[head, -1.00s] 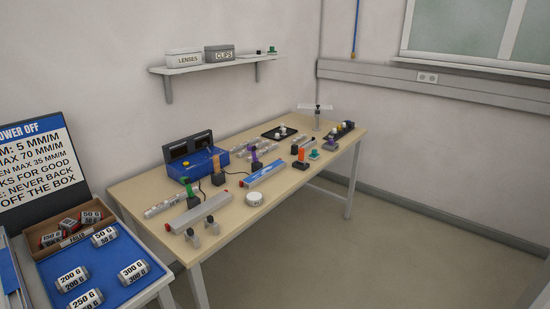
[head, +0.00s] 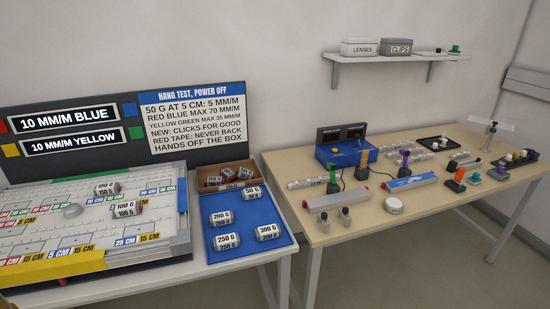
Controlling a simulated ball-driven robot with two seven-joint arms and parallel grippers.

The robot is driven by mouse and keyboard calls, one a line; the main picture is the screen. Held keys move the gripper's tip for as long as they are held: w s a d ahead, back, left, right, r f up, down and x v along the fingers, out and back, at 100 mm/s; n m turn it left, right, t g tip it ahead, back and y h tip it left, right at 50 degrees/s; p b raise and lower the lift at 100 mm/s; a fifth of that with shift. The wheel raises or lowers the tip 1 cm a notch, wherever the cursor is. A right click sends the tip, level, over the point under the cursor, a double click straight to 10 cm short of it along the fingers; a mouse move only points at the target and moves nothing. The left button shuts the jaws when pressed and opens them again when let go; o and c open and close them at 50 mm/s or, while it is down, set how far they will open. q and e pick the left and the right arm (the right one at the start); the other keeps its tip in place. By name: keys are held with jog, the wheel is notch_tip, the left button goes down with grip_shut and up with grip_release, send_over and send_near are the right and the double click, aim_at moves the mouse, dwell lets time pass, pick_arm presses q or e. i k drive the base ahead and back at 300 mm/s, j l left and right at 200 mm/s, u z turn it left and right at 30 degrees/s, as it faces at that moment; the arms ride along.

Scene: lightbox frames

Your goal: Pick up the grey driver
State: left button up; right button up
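No thing in the head view can be surely told as the grey driver at this size. Several small upright tools stand on the wooden table (head: 345,262), among them one with a green top (head: 333,177), one with an orange top (head: 364,160) and one with a purple top (head: 404,164). Two small grey upright pieces, a left one (head: 325,220) and a right one (head: 346,214), stand near the table's front left. Neither of my grippers is in view.
A blue box (head: 341,153) with dark panels stands at the table's back. Long grey (head: 337,200) and blue (head: 412,181) bars and a white round piece (head: 393,205) lie there. At left are a white board (head: 60,228) and a blue tray (head: 250,238) with weights.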

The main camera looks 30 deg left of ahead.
aim_at(248, 174)
jog(key=u, duration=1.15)
